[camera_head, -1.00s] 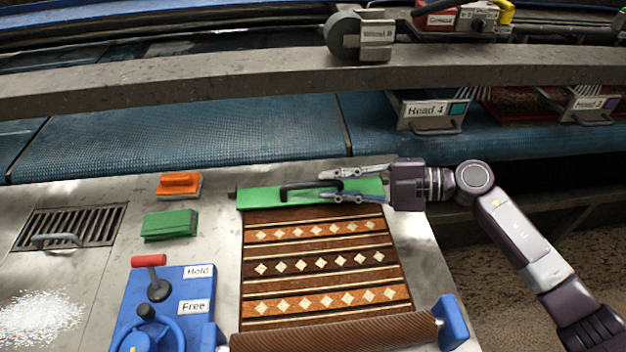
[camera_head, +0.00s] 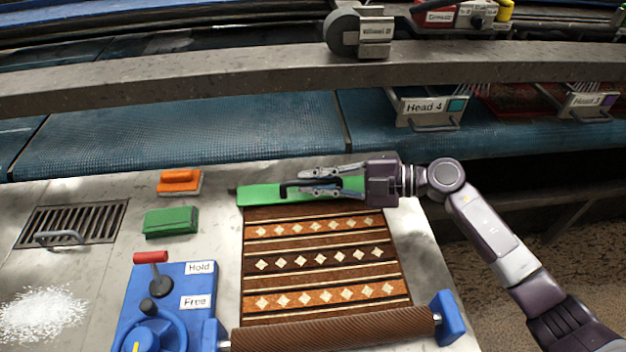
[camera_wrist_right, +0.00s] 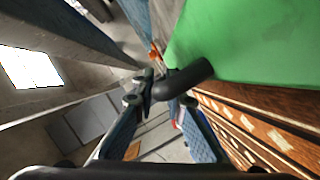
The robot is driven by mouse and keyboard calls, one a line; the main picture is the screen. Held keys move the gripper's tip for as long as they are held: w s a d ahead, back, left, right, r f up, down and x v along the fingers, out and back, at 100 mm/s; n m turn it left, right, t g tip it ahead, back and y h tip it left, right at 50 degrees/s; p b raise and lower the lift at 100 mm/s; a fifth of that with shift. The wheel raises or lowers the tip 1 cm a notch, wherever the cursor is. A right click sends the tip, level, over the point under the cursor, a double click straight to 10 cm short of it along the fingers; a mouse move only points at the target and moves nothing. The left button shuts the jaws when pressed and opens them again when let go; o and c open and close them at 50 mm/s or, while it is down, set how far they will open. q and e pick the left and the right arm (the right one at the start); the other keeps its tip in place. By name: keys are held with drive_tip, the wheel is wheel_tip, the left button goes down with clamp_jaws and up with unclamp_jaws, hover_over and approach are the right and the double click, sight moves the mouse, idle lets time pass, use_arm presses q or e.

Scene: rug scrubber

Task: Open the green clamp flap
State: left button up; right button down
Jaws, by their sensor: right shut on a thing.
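The green clamp flap (camera_head: 258,195) lies across the far end of the patterned rug (camera_head: 320,262) and looks flat. Its black handle (camera_head: 287,188) stands up from it, partly hidden by my right gripper (camera_head: 301,181). That gripper reaches in from the right, low over the flap, with its fingers shut on the handle. In the right wrist view, the handle (camera_wrist_right: 184,79) runs between the fingertips (camera_wrist_right: 168,95), and the green flap (camera_wrist_right: 250,40) fills the upper right. My left gripper is not in view.
A blue base with a red-knobbed lever (camera_head: 151,259) and wheel stands at the lower left. A brown roller (camera_head: 335,331) crosses the rug's near end. Green (camera_head: 170,222) and orange (camera_head: 180,181) blocks lie left of the flap. A grey beam (camera_head: 220,75) spans behind.

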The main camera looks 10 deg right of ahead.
drive_tip(key=shift+w+r+p, duration=0.1)
drive_tip(key=shift+r+p, duration=0.2)
drive_tip(key=shift+p, duration=0.45)
drive_tip(key=w+m+p, duration=0.1)
drive_tip(key=p, duration=0.2)
drive_tip(key=r+m+g+p, duration=0.1)
drive_tip(key=p, duration=0.3)
drive_tip(key=shift+w+r+m+g+h, duration=0.3)
drive_tip(key=shift+w+m+h, duration=0.1)
drive_tip(key=shift+w+m+p, duration=0.35)
drive_tip(key=shift+m+p, duration=0.15)
drive_tip(key=shift+p, duration=0.2)
drive_tip(key=shift+w+m+g+p, duration=0.4)
drive_tip(key=shift+m+g+p, duration=0.1)
drive_tip(key=shift+g, duration=0.1)
drive_tip(key=c, duration=2.2)
unclamp_jaws()
drive_tip(key=shift+c, duration=0.2)
drive_tip(key=shift+d, duration=0.1)
drive_tip(key=v, duration=1.1)
drive_tip(key=shift+d+r, duration=0.25)
drive_tip(key=shift+d, duration=0.1)
